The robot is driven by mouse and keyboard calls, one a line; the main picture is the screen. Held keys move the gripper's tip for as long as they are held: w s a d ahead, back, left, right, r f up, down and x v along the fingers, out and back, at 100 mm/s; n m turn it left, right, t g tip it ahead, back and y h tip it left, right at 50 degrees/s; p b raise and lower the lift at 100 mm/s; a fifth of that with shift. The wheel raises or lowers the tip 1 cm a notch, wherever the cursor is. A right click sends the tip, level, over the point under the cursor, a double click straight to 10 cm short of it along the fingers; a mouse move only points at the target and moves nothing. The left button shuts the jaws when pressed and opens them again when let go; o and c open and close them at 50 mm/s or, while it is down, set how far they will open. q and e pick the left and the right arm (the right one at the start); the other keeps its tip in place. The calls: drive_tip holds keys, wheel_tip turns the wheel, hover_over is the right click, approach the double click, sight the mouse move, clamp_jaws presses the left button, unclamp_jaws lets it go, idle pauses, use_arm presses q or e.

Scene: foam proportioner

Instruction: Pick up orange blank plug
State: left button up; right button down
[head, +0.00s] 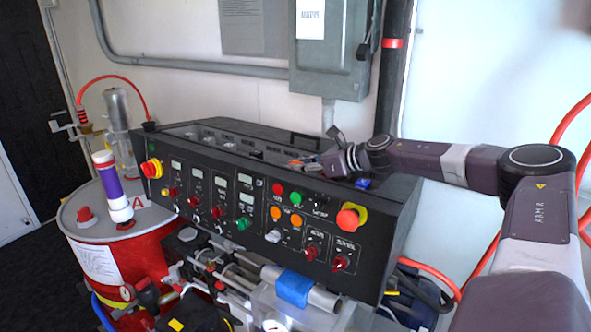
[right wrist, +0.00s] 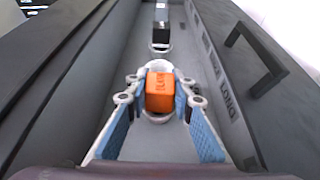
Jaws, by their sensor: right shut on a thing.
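The orange blank plug (right wrist: 160,92) is a small orange block with dark marking, seen in the right wrist view between the fingers of my right gripper (right wrist: 158,100). The blue-padded fingers stand on both sides of it, and the gripper is shut on it. A pale round seat shows just below the plug; I cannot tell whether they touch. In the head view my right gripper (head: 335,160) is over the top of the black control console (head: 225,150), and the plug is hard to make out there. My left gripper is not in view.
In the right wrist view a black block (right wrist: 160,22) stands farther along the grey channel, with walls on both sides and a dark handle (right wrist: 258,58) at right. A red drum (head: 120,270) with a white-purple bottle (head: 111,188) stands left of the console.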

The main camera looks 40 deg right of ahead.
drive_tip(key=shift+r, duration=0.1)
drive_tip(key=shift+w+r, duration=0.1)
drive_tip(key=shift+r, duration=0.75)
wheel_tip(320, 180, up, 5)
drive_tip(key=shift+f, duration=0.15)
wheel_tip(320, 180, up, 12)
drive_tip(key=r+b, duration=0.1)
drive_tip(key=b, duration=0.2)
wheel_tip(320, 180, up, 6)
drive_tip(key=p, duration=0.4)
hover_over(295, 163)
drive_tip(key=shift+f, duration=0.25)
drive_tip(key=shift+w+f, duration=0.1)
